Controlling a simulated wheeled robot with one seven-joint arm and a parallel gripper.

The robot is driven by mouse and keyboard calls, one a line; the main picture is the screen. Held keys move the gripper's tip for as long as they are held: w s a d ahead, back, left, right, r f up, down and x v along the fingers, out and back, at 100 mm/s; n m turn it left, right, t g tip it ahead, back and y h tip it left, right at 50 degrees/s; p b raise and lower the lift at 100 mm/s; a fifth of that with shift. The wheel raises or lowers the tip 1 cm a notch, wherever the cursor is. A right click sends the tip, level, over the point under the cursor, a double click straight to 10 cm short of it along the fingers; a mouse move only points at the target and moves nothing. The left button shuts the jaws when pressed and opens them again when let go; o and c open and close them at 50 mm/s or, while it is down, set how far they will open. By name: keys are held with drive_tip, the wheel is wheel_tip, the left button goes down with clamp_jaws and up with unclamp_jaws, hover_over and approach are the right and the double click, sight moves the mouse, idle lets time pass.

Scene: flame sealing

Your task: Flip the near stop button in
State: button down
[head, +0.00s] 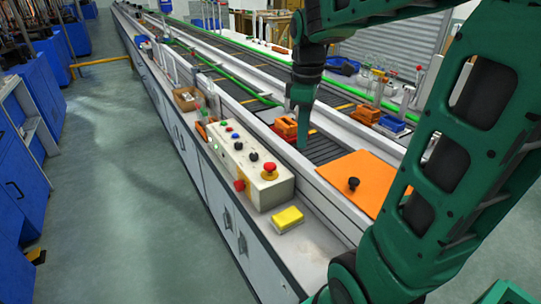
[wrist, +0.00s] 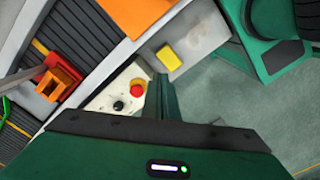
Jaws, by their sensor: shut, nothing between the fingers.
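A white control box (head: 252,165) stands on the bench ledge. A red mushroom stop button (head: 269,167) on a yellow ring sits on its near end. A second red button (head: 239,184) sits on its side face. In the wrist view the stop button (wrist: 137,86) shows just left of my fingers, with a black knob (wrist: 118,105) beside it. My gripper (head: 302,146) is shut and empty, above the belt side of the box and apart from the button as far as I can tell. Its fingers (wrist: 160,82) hide part of the box's end in the wrist view.
A yellow block (head: 286,219) lies on the ledge in front of the box. An orange panel (head: 350,182) with a black knob lies to its right. Orange parts (head: 286,128) sit on the conveyor (head: 325,148) behind.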

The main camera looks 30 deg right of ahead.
sight(270, 164)
drive_tip(key=w+a+r+n, duration=0.1)
drive_tip(key=w+a+n, duration=0.1)
drive_tip(key=w+n, duration=0.7)
drive_tip(key=shift+w+a+r+n, duration=0.3)
drive_tip(key=shift+w+a+r, duration=0.1)
drive_tip(key=shift+w, duration=0.8)
wheel_tip(270, 164, down, 14)
drive_tip(key=shift+f, duration=0.1)
